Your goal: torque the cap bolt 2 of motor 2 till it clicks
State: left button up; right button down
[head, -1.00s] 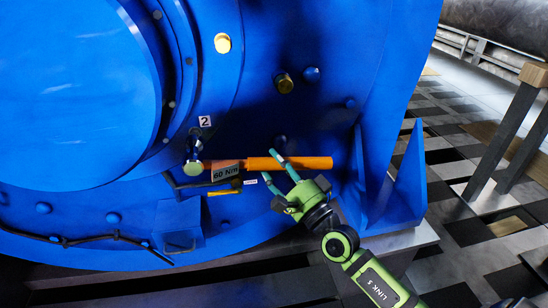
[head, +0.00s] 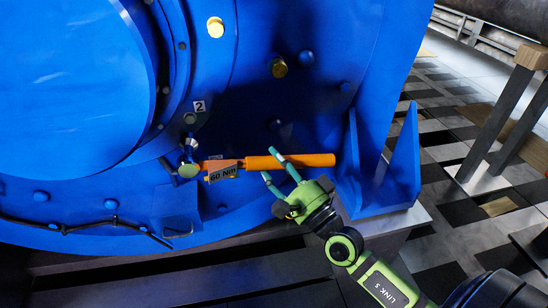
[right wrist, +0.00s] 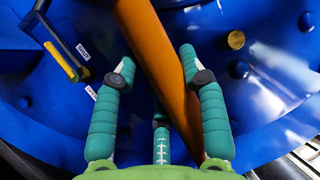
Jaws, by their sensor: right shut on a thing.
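The torque wrench (head: 290,161) has a long orange handle and a "60 Nm" plate, and lies nearly level in front of the blue motor (head: 255,110). Its head (head: 188,170) is at the left, below the tag "2" (head: 199,106). A round grey bolt spot (head: 190,118) shows under the tag. I cannot tell whether the head sits on a bolt. My right gripper (head: 272,167) is shut on the wrench handle, near its middle. In the right wrist view the handle (right wrist: 150,50) runs between the teal fingers (right wrist: 160,75). My left gripper is not in view.
Gold bolts (head: 215,27) and blue bolt heads (head: 306,58) stand out from the motor face. A blue triangular foot rib (head: 400,165) rises right of my gripper. A dark cable (head: 85,228) runs along the lower left. A yellow-and-black lever (right wrist: 62,62) shows in the right wrist view.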

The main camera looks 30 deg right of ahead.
jog(key=s+a, duration=0.3)
jog(key=s, duration=0.8)
jog(key=s+a, duration=0.3)
jog(key=s, duration=0.8)
jog(key=shift+s+a+r, duration=0.15)
jog(key=shift+a+r, duration=0.05)
